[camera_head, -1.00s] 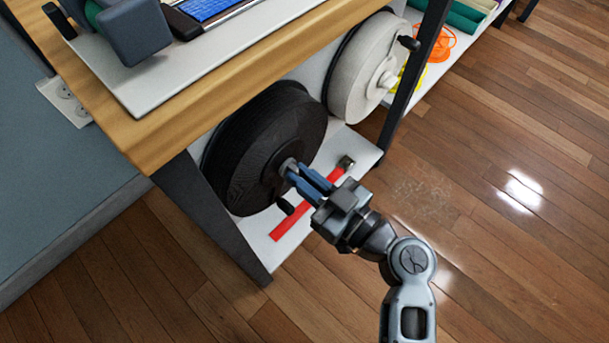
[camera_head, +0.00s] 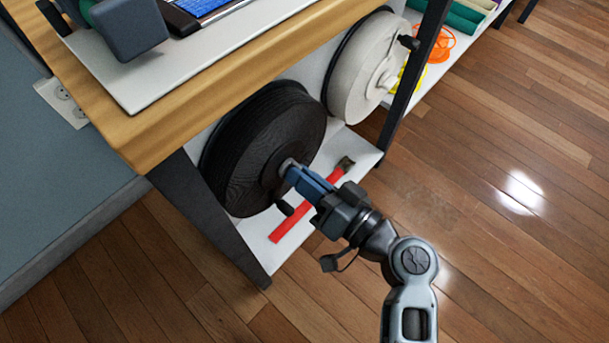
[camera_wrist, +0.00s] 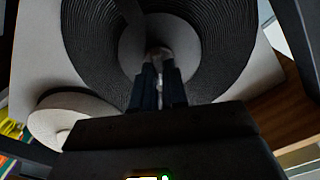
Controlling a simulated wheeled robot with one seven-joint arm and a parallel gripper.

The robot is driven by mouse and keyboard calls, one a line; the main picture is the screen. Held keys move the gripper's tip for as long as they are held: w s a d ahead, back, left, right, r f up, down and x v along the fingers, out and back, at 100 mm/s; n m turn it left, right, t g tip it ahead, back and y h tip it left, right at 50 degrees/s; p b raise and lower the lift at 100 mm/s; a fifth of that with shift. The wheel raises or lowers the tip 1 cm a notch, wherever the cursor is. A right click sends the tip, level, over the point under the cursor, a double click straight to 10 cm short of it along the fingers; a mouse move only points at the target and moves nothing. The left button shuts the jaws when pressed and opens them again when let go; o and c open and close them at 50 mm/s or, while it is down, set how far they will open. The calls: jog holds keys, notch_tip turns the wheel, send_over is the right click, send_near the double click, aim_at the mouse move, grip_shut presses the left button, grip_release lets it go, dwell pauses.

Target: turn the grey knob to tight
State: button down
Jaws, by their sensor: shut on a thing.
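The grey knob (camera_head: 287,166) sits at the hub of the black spool (camera_head: 262,125) under the bench. In the wrist view, the knob (camera_wrist: 158,54) shows as a pale grey piece between my fingertips. My gripper (camera_head: 296,176) is shut on the knob, its blue fingers pointing at the hub. In the wrist view, my gripper (camera_wrist: 159,78) has one dark finger on each side of the knob. The fingers hide part of the knob, and no tightness mark can be made out.
A white spool (camera_head: 357,70) hangs beside the black one, to the right. A small black handle (camera_head: 284,207) sits low on the black spool, close to my fingers. A red-handled brush (camera_head: 305,210) lies on the white shelf below. The dark bench legs (camera_head: 210,212) flank the spools.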

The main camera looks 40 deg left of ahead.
jog(key=m+p, duration=0.3)
jog(key=m, duration=0.7)
jog(key=shift+f, duration=0.2)
jog(key=shift+w+m+p, duration=0.1)
jog(key=shift+m+p, duration=0.2)
jog(key=shift+m, duration=0.1)
jog(key=c, duration=1.2)
grip_release()
jog(key=shift+o, duration=0.2)
jog(key=d+p, duration=0.1)
jog(key=d, duration=0.7)
jog(key=shift+s, duration=0.35)
jog(key=shift+a, duration=0.1)
